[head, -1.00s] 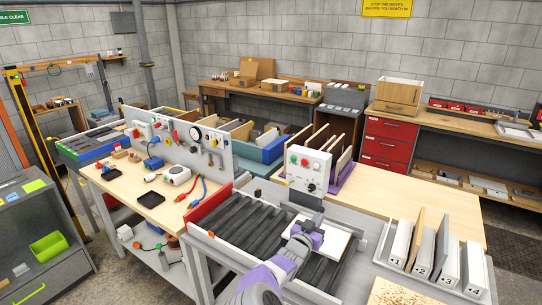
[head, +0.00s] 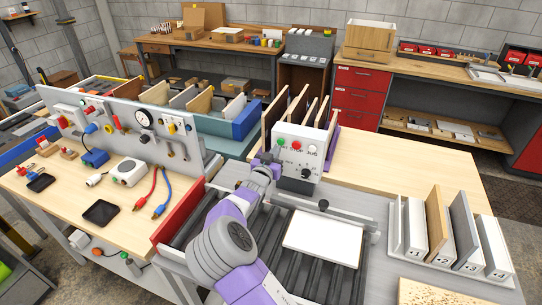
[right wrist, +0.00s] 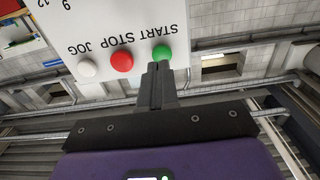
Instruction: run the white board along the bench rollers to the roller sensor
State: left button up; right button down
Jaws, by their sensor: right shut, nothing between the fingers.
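The white board (head: 323,237) lies flat on the dark bench rollers (head: 285,258), near their right end. My right gripper (head: 266,158) is shut and empty, away from the board, at the left side of the control box (head: 301,158). In the right wrist view its closed fingertips (right wrist: 160,66) are at the green START button (right wrist: 162,53). I cannot tell whether they touch it. A small black knob-like part (head: 323,205) stands at the back rail behind the board; I cannot tell whether it is the roller sensor. My left gripper is out of view.
A red plate (head: 180,212) closes the left end of the rollers. My right arm hides part of the rollers. The red STOP button (right wrist: 122,61) and white JOG button (right wrist: 87,67) sit beside START. Upright numbered boards (head: 452,235) stand in a rack at the right.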

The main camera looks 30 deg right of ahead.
jog(key=shift+x, duration=0.8)
jog(key=shift+w+d, duration=0.15)
jog(key=shift+w, duration=0.15)
